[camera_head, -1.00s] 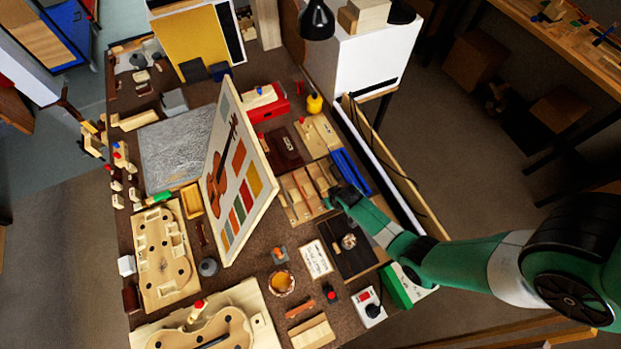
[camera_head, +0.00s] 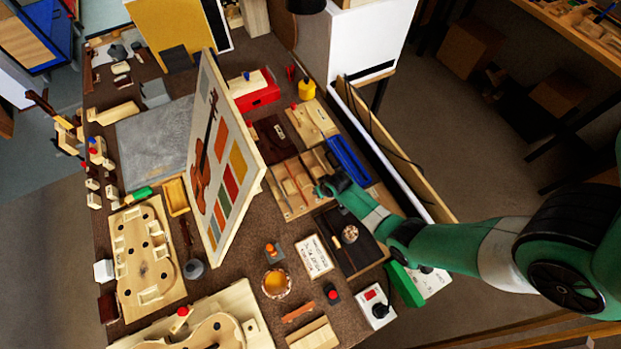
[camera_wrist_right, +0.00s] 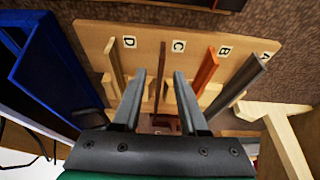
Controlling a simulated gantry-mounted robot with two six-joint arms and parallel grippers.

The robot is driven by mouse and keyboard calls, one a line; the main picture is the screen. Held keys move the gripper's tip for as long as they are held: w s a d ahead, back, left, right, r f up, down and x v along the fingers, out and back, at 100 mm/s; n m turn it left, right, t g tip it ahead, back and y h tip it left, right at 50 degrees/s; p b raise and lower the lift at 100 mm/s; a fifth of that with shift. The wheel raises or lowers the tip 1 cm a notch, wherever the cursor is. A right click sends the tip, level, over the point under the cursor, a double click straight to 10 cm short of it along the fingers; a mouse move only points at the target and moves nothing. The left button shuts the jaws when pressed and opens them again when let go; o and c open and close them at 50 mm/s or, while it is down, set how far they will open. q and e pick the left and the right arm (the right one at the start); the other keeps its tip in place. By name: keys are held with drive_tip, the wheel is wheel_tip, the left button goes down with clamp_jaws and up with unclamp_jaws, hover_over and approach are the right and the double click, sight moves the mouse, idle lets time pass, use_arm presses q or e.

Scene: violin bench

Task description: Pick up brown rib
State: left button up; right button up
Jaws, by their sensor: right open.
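A wooden rack (camera_wrist_right: 140,40) with lettered slots holds several upright strips in the right wrist view. The brown rib (camera_wrist_right: 162,62) is at the slot marked C, between an orange strip (camera_wrist_right: 207,70) and a pale strip (camera_wrist_right: 114,64). My right gripper (camera_wrist_right: 157,76) is open, with its fingertips on either side of the brown rib in this view; contact cannot be told. In the head view my right gripper (camera_head: 325,187) is over the right edge of the rack (camera_head: 297,180), and the strips are too small to tell apart. My left gripper is not in view.
A blue tray (camera_head: 349,160) stands close to the right of the rack. A dark grey strip (camera_wrist_right: 243,83) stands at slot A. A tilted violin board (camera_head: 220,160) stands to the rack's left, and a black tray (camera_head: 360,255) lies nearer the front.

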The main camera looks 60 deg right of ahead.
drive_tip(key=shift+x, duration=0.85)
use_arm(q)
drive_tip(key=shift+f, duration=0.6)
use_arm(e)
drive_tip(key=shift+r, duration=0.15)
clamp_jaws()
drive_tip(key=shift+r, duration=0.1)
